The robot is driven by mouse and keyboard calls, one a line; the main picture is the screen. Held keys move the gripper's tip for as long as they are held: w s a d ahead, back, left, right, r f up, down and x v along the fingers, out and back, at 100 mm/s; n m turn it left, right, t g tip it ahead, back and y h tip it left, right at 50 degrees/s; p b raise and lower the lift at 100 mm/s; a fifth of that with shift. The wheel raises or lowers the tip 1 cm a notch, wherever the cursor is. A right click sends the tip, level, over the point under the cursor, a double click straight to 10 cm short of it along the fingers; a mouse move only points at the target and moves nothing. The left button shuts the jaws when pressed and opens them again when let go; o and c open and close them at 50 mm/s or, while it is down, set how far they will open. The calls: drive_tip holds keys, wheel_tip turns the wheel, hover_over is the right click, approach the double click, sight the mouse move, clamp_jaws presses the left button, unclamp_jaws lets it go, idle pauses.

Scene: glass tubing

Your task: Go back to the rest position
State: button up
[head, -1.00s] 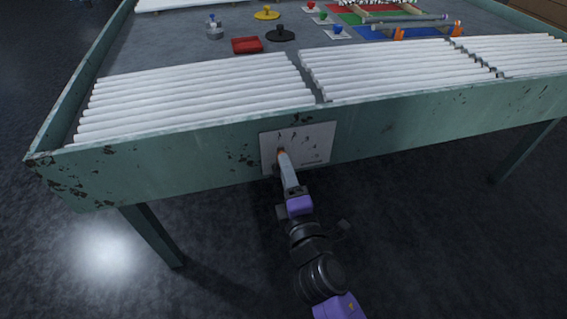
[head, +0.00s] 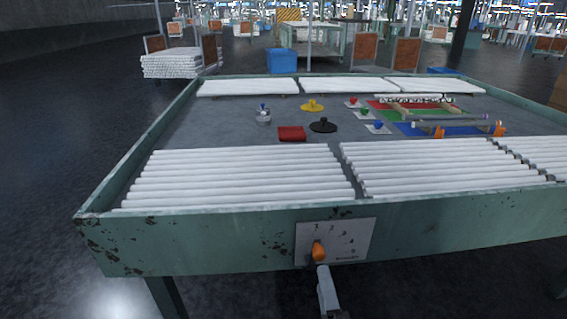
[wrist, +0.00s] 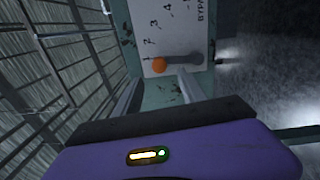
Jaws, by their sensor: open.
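My gripper (head: 325,276) is in front of the table's near side wall, at the bottom of the head view. Its tip shows just below the orange knob (head: 318,251) of a white dial plate (head: 352,238) with printed numbers. In the wrist view the orange knob end (wrist: 159,65) and its grey lever lie beyond a pale finger of my gripper. The gripper is open and holds nothing that I can see. I cannot tell the exact gap between finger and knob. Most of my arm is below the head picture.
The green metal table (head: 215,247) carries rows of white tubes (head: 240,180) along its near edge. A red block (head: 291,133), a black disc (head: 322,125) and a yellow disc (head: 312,105) lie behind them. Dark floor (head: 60,140) is clear at left.

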drive_tip(key=s+d+m+g, duration=0.1)
drive_tip(key=s+d+m, duration=0.35)
drive_tip(key=s, duration=0.75)
drive_tip(key=s+d+m+g, duration=0.1)
drive_tip(key=s+m, duration=0.7)
drive_tip(key=s, duration=0.4)
drive_tip(key=s+d+m+g, duration=0.1)
drive_tip(key=s+d+m, duration=0.2)
drive_tip(key=s+m, duration=0.55)
drive_tip(key=s+r+n+p, duration=0.2)
drive_tip(key=s+r+p, duration=0.1)
drive_tip(key=r+p, duration=1.4)
drive_tip(key=shift+a+r+g, duration=0.15)
drive_tip(key=shift+a+g, duration=0.15)
drive_tip(key=shift+c, duration=0.2)
